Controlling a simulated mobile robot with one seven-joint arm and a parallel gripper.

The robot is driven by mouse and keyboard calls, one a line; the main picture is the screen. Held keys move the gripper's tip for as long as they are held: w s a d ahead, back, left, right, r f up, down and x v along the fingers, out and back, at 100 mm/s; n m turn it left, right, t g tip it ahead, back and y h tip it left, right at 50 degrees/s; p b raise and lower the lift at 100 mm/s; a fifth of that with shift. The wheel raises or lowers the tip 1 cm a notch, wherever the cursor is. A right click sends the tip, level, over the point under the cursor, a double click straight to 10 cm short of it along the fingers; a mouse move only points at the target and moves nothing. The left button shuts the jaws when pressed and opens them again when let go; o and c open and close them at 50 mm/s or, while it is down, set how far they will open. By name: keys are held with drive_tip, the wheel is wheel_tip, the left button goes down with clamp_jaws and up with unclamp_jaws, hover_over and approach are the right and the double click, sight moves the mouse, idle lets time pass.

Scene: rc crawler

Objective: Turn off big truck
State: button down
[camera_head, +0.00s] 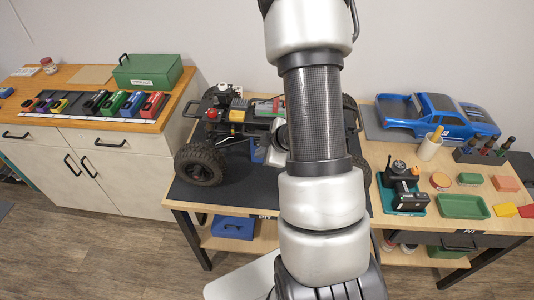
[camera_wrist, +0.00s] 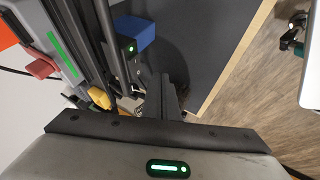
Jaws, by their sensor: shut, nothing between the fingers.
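The big truck (camera_head: 245,115) is a bare black chassis with large knobby tires on a dark mat, seen in the head view. My arm crosses in front and hides its right part. In the wrist view, a blue box (camera_wrist: 135,34) with a small lit green light sits beside the dark chassis rails (camera_wrist: 107,40). A grey block with a green strip (camera_wrist: 60,45) lies left of them. My gripper (camera_wrist: 166,92) is shut and empty, its dark fingers close to the chassis just below the blue box. Whether they touch anything cannot be told.
A red connector (camera_wrist: 42,67) and yellow connector (camera_wrist: 99,98) lie near the fingers. On the right, a bench holds a blue truck body (camera_head: 430,115), a handheld controller (camera_head: 404,185) and a green tray (camera_head: 463,206). A cabinet with a green box (camera_head: 148,70) stands left.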

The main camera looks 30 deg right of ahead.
sight(256, 146)
drive_tip(key=shift+w+d+r, duration=0.1)
drive_tip(key=shift+w+d, duration=0.25)
drive_tip(key=shift+w, duration=0.3)
drive_tip(key=shift+w+d+r, duration=0.1)
drive_tip(key=shift+w+d, duration=0.25)
drive_tip(key=shift+w, duration=0.25)
drive_tip(key=shift+w+p, duration=0.3)
drive_tip(key=shift+w, duration=0.05)
drive_tip(key=shift+w+r, duration=0.1)
drive_tip(key=shift+w+a, duration=0.35)
drive_tip(key=shift+a, duration=0.3)
drive_tip(key=shift+s, duration=0.1)
